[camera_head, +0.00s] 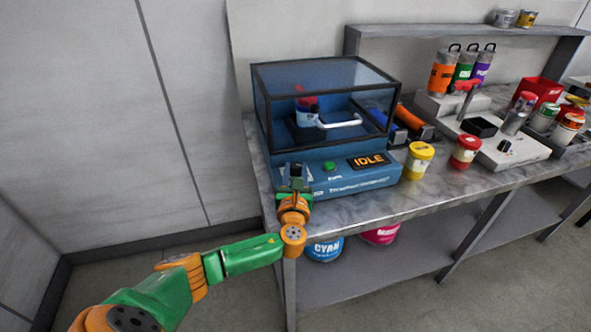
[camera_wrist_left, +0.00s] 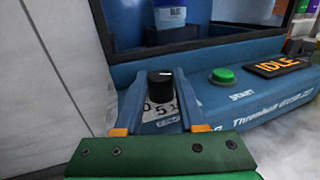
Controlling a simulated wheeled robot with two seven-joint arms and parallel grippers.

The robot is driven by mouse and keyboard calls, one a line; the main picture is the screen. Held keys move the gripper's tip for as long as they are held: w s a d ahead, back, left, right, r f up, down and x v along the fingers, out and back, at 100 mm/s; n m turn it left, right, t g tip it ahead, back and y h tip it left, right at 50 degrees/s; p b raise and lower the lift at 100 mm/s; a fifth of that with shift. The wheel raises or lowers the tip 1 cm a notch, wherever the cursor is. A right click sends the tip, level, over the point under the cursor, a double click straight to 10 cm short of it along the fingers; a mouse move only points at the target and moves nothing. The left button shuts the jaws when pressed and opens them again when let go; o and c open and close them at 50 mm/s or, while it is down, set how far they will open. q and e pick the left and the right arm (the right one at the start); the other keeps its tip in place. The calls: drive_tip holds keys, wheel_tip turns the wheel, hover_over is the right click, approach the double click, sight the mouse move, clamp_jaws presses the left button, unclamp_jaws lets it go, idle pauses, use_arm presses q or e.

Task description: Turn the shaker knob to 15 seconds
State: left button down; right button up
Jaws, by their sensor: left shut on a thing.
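The blue shaker (camera_head: 345,184) stands at the left end of the bench, with a clear black-framed hood above its base. Its black knob (camera_wrist_left: 160,85) has a white pointer line and sits on a pale dial plate with partly hidden numbers; a 5 shows beside it. My left gripper (camera_head: 296,178) is at the left of the front panel, its fingers on either side of the knob, shut on it. The green start button (camera_wrist_left: 222,75) and a display (camera_wrist_left: 277,67) reading IDLE are to the right. My right gripper is out of view.
A yellow-lidded can (camera_head: 418,162) and a red-lidded can (camera_head: 465,152) stand right of the shaker. A can sits under the hood (camera_head: 307,112). Cyan (camera_head: 324,249) and magenta (camera_head: 381,234) buckets are on the lower shelf. The wall is close on the left.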

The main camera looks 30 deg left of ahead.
use_arm(q)
drive_tip(key=shift+r, duration=0.1)
drive_tip(key=c, duration=0.8)
unclamp_jaws()
drive_tip(key=shift+o, duration=0.2)
drive_tip(key=v, duration=0.7)
drive_tip(key=shift+s, duration=0.1)
